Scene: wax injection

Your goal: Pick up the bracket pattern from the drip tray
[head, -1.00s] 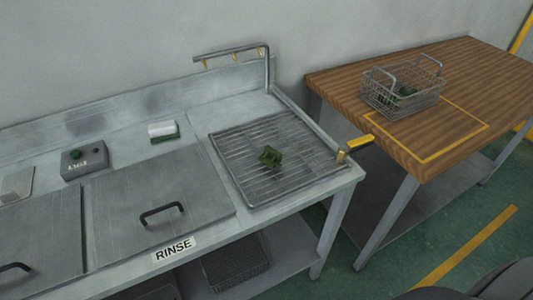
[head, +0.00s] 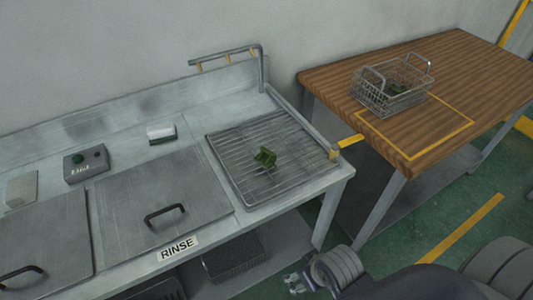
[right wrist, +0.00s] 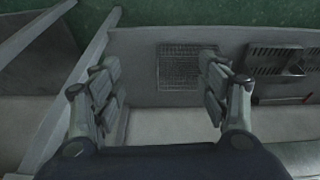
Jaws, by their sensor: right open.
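The bracket pattern (head: 266,157) is a small dark green piece lying on the wire rack of the drip tray (head: 229,143), near the tray's middle. My right gripper (head: 294,284) is low at the bottom of the head view, in front of the rinse bench and well apart from the bracket. In the right wrist view its two fingers (right wrist: 158,75) are spread wide with nothing between them. That view faces the bench's lower shelf and does not clearly show the bracket. My left gripper is not in view.
A wire basket (head: 393,86) holding green pieces stands on the wooden table (head: 460,60) at right. A dark mesh basket (head: 232,256) sits on the lower shelf.

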